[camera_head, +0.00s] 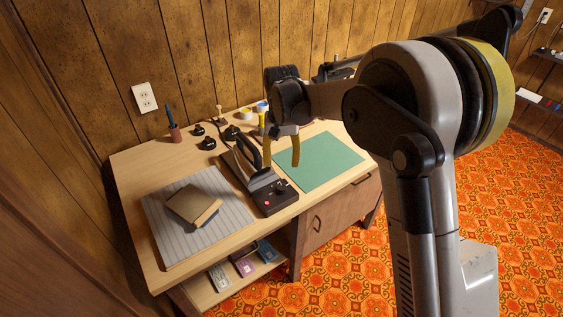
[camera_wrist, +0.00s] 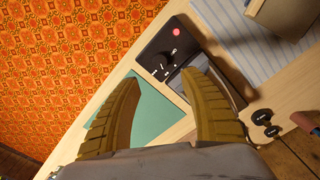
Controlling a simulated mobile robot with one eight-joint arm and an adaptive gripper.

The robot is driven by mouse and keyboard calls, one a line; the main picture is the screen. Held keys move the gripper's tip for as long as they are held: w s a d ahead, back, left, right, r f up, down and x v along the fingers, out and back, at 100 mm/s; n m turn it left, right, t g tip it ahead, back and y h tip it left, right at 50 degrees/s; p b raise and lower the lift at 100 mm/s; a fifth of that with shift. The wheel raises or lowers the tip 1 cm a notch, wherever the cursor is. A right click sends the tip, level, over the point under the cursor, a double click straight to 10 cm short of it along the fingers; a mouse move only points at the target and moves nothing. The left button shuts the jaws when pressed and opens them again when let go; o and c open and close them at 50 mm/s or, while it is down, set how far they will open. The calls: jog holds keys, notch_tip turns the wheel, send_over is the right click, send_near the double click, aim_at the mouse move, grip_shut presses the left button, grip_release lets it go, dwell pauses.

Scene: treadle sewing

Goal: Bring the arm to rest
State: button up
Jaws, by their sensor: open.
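My gripper (camera_head: 281,151) hangs over the wooden desk (camera_head: 131,172), between the iron and the green mat in the head view. Its two yellow fingers are apart, and nothing shows between them. The wrist view also shows the open gripper (camera_wrist: 158,95), with the fingers spread above the desk. My arm reaches in from the right of the head view, bent at a high elbow, and hides part of the scene behind it.
The green mat (camera_head: 325,162) is bare. A tan block (camera_head: 193,207) lies on striped cloth (camera_head: 158,233). Orange floor is open in front.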

jog(key=s+d+r+t, duration=0.3)
jog(key=s+d+r, duration=0.8)
jog(key=r, duration=0.2)
jog(key=s+d+f+t, duration=0.1)
jog(key=s+d+t, duration=0.1)
jog(key=s, duration=0.6)
jog(key=s+d+t, duration=0.2)
jog(key=s+d, duration=0.3)
jog(key=s, duration=0.3)
jog(key=shift+s+d+f, duration=0.15)
jog(key=shift+d+f, duration=0.05)
jog(key=shift+f, duration=0.15)
